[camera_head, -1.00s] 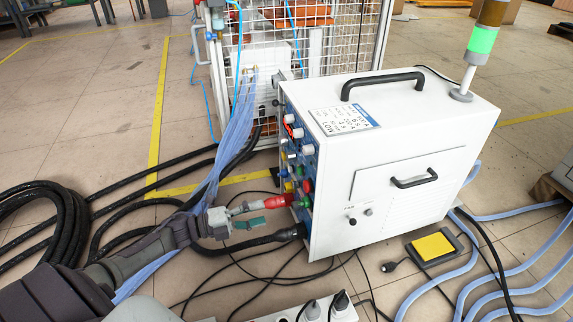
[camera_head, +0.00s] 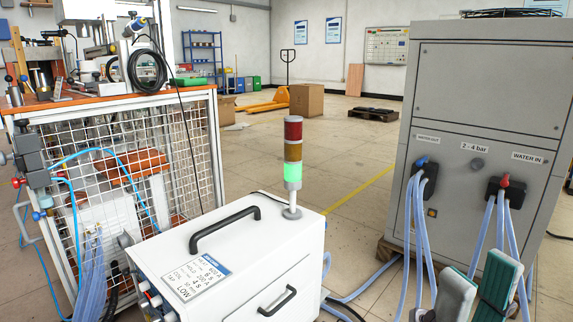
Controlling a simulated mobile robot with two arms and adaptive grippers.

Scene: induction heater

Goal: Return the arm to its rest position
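My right gripper (camera_head: 480,270) shows at the bottom right edge, its two grey-green fingers pointing up with a gap between the tips. It is open, with nothing seen between the fingers. It appears in front of the grey water cooling cabinet (camera_head: 480,120), clear of it as far as I can see. My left gripper is out of view. The white induction heater (camera_head: 240,255) stands at the bottom centre, with a black top handle (camera_head: 225,228), a settings label and a stack light (camera_head: 292,165) lit green. Most of its knob panel is hidden or cut off.
A caged workbench (camera_head: 110,160) with an orange top stands at the left. Blue hoses (camera_head: 425,230) run from the cabinet to the floor. A cardboard box (camera_head: 306,101) and a yellow pallet truck (camera_head: 265,104) stand behind. Open floor lies between bench and cabinet.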

